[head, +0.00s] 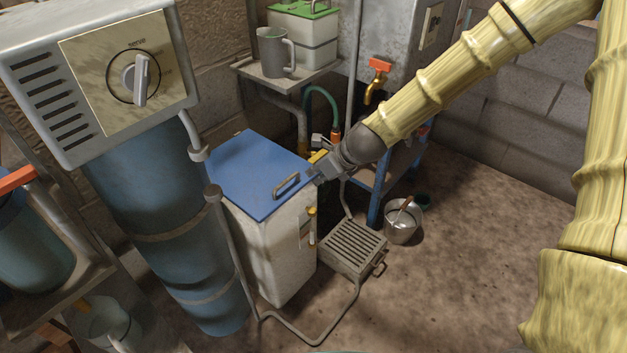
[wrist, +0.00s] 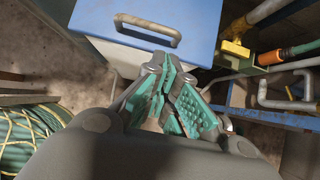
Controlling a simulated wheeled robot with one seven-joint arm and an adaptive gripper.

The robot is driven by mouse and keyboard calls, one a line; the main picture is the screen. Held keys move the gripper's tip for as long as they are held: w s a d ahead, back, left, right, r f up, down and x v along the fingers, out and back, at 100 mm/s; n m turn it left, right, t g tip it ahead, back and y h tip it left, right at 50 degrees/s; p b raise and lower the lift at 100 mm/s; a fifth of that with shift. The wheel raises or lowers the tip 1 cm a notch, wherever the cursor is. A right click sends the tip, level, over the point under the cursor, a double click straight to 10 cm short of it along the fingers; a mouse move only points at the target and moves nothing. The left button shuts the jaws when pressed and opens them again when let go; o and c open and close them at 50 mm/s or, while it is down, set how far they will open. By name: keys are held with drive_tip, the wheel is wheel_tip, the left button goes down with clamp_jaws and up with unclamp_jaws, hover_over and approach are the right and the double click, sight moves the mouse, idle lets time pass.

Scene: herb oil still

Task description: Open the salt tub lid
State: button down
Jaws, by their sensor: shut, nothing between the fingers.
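A tall white tub (head: 276,255) with a flat blue lid (head: 245,175) stands at the centre of the head view; I take it for the salt tub, though no label can be read. The lid lies shut on it. A grey bar handle (head: 286,185) sits near the lid's front right edge; it also shows in the wrist view (wrist: 148,28). My gripper (head: 320,172) is at the lid's right edge, just right of the handle. In the wrist view its green-padded fingers (wrist: 168,72) are shut and empty, just short of the lid's edge. I cannot tell whether they touch it.
A blue cylinder with a grey dial box (head: 125,80) stands close left of the tub. A green-lidded container (head: 302,40) and a grey jug (head: 275,52) stand on a shelf behind. A slatted metal box (head: 353,248) and a bucket (head: 403,222) are on the floor right.

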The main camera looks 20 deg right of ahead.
sight(298, 187)
drive_tip(key=b+x, duration=0.1)
drive_tip(key=x, duration=0.8)
drive_tip(key=shift+r, duration=0.1)
idle(0.3)
